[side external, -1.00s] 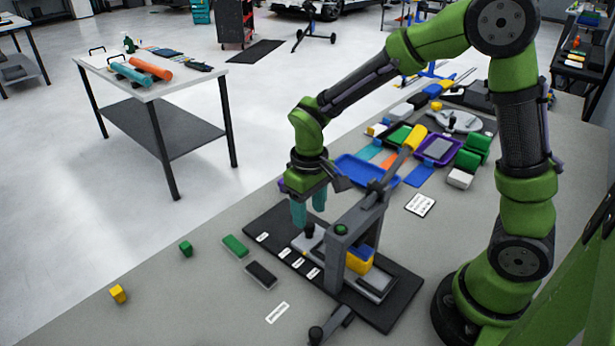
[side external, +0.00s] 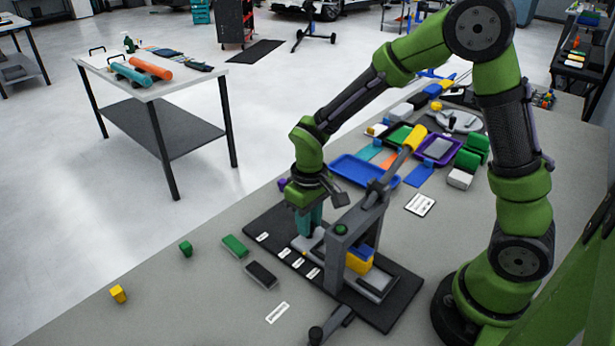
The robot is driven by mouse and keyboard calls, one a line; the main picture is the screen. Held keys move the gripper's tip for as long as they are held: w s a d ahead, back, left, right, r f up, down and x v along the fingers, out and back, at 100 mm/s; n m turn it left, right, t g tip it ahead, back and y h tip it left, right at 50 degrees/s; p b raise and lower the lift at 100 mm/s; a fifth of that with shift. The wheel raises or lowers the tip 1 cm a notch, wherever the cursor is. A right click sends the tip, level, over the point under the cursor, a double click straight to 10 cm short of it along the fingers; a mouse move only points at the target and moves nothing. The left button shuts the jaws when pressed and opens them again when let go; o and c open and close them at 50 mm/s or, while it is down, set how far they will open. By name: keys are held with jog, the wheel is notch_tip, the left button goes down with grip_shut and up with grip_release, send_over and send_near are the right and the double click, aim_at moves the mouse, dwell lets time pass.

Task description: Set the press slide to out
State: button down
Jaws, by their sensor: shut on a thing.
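The press (side external: 337,255) is a grey frame on a black base plate (side external: 390,316), with a long lever ending in a yellow grip (side external: 415,138). Its light grey slide (side external: 298,243) sticks out of the frame on the left, toward a row of white labels on the base. My gripper (side external: 309,228) points down over this outer end, its teal fingers close together around the slide's dark knob. The fingers hide the knob. A yellow and blue block (side external: 358,261) sits inside the frame. The label wording is too small to read.
A green block (side external: 235,246) and a dark block (side external: 261,275) lie left of the base. Small green (side external: 186,248) and yellow (side external: 118,294) cubes lie farther left. A blue tray (side external: 365,171) is behind the press. The table's left front is mostly clear.

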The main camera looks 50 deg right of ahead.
jog(key=w, duration=1.1)
jog(key=shift+w+r, duration=0.1)
jog(key=shift+w, duration=0.25)
jog(key=c, duration=0.9)
grip_release()
jog(key=shift+s, duration=0.1)
notch_tip(320, 180, up, 17)
jog(key=shift+f, duration=0.1)
